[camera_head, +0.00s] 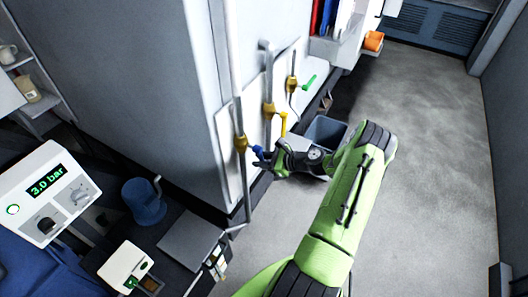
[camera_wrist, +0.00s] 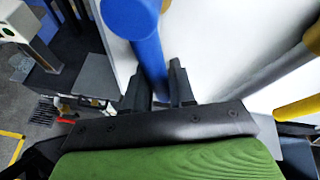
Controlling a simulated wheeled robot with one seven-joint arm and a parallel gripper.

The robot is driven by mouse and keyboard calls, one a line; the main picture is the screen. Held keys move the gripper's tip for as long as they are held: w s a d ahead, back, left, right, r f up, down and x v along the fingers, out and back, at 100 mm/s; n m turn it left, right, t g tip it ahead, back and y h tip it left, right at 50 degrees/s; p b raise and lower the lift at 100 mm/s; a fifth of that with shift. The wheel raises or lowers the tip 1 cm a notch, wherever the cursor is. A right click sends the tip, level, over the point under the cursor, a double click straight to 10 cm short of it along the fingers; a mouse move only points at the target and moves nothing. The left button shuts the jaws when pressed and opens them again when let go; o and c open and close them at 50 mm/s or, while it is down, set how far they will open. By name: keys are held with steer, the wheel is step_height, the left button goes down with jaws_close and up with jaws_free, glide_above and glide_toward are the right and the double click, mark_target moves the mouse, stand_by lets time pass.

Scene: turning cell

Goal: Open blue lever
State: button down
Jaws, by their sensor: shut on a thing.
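The blue lever (camera_head: 258,152) sits on a brass valve body (camera_head: 241,143) on the nearest vertical pipe, at the corner of the white cabinet wall. In the wrist view the blue lever (camera_wrist: 146,62) runs down between the two dark fingers of my gripper (camera_wrist: 162,88). My gripper (camera_head: 268,160) is shut on the lever in the head view, reaching from the right. The lever points right and slightly toward the floor in the head view. Its outer end is partly hidden by the fingers.
A yellow lever (camera_head: 283,123) and a green lever (camera_head: 308,82) sit on neighbouring pipes farther back. A grey bin (camera_head: 326,131) stands behind my gripper. The floor (camera_head: 430,150) at right is clear.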

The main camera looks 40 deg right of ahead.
steer(key=shift+s+a+f+m+y+p, duration=0.1)
steer(key=shift+s+a+m+y+p, duration=0.1)
steer(key=shift+a+m+y, duration=0.3)
steer(key=shift+s+a+f+m+y+p, duration=0.1)
steer(key=shift+s+a+m+y+p, duration=0.1)
steer(key=shift+a+m+y, duration=0.3)
steer(key=shift+a, duration=0.1)
steer(key=c, duration=1)
jaws_free()
steer(key=shift+c, duration=0.2)
steer(key=v, duration=1.5)
steer(key=shift+s+r, duration=0.25)
steer(key=shift+r, duration=0.15)
